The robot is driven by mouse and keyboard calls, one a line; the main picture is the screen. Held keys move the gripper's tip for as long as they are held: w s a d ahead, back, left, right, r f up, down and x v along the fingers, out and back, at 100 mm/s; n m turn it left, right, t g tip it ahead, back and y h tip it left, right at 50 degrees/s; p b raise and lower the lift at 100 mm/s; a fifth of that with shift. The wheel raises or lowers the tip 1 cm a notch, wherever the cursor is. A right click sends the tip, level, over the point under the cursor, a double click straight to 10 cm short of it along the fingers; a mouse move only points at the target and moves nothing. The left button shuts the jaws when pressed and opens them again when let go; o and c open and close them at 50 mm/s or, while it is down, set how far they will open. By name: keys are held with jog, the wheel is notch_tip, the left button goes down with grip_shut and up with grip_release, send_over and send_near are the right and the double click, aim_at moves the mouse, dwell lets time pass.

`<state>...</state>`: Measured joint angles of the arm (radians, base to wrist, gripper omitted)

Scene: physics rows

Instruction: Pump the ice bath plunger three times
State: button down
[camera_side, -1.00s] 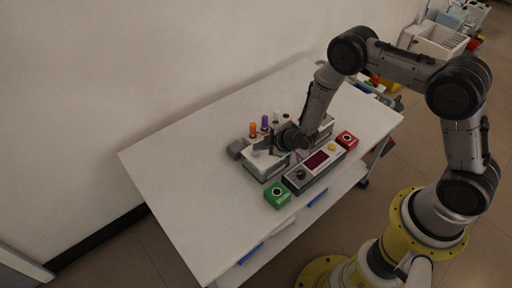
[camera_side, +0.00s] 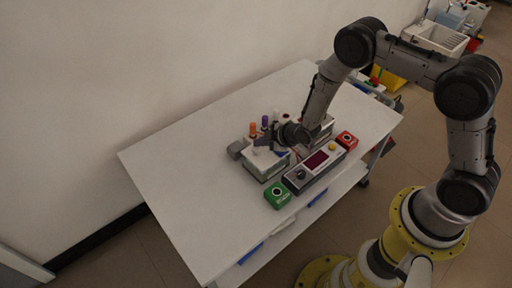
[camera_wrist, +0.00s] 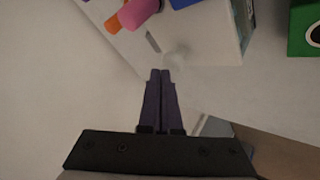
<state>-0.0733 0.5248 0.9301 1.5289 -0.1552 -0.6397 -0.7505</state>
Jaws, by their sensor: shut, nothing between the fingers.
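A white box (camera_side: 266,168) on the table carries orange (camera_side: 253,130) and purple (camera_side: 265,121) capped pieces. In the wrist view the box (camera_wrist: 215,45) shows an orange cap (camera_wrist: 108,22), a pink cap (camera_wrist: 138,12) and a pale round knob (camera_wrist: 177,57) near its edge. The pale knob looks like the plunger, but I cannot be sure. My gripper (camera_wrist: 160,72) is shut and empty, its tips close to the knob. I cannot tell whether they touch or are above it. In the side view my gripper (camera_side: 262,142) is over the box, partly hidden by the wrist.
In front of the box are a grey control panel (camera_side: 313,169) with a dark red display, a green button box (camera_side: 278,195) and a red button box (camera_side: 347,140). A grey piece (camera_side: 237,149) sits left of the box. The left part of the white table (camera_side: 185,170) is clear.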

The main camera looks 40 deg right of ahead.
aim_at(259, 149)
jog(key=shift+r, duration=0.35)
jog(key=shift+w+r, duration=0.1)
jog(key=shift+r, duration=2.45)
jog(key=shift+f, duration=0.1)
dwell(0.7)
notch_tip(259, 149, up, 4)
dwell(0.4)
